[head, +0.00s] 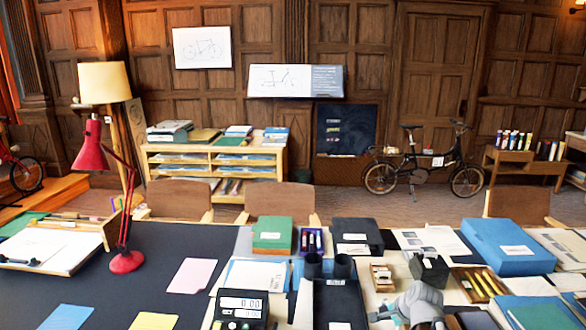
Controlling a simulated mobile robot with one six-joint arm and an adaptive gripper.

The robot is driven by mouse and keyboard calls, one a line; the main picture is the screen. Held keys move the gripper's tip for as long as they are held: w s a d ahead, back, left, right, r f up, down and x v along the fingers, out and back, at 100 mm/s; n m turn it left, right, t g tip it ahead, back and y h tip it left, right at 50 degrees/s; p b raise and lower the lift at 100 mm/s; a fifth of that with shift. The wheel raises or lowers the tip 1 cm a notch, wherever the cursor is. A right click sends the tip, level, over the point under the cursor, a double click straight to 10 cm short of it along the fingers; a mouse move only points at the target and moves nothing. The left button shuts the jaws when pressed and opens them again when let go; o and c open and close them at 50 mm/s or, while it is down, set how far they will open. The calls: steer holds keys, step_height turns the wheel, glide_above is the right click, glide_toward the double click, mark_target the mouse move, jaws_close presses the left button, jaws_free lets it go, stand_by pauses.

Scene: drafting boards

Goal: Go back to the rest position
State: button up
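My gripper (418,305) shows as a rounded grey shape at the bottom edge of the head view, right of centre, over the crowded part of the table. Its fingertips cannot be made out, so I cannot tell whether it is open or shut or holds anything. The task names no object.
A red lamp (126,262) stands on the dark board (210,240) at left. Around my gripper are a black box (430,268), a tray of yellow pencils (480,284), a blue box (503,246) and a scale (241,307). Pink paper (192,276) lies left on fairly open board.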

steer(key=s+a+r+n+g+h+p, duration=0.1)
steer(key=s+a+n+g+h+p, duration=0.2)
steer(key=s+a+n, duration=0.6)
steer(key=shift+s+a+r+n+g+p, duration=0.3)
steer(key=shift+n+g, duration=0.9)
steer(key=shift+n, duration=1.4)
steer(key=shift+w, duration=0.1)
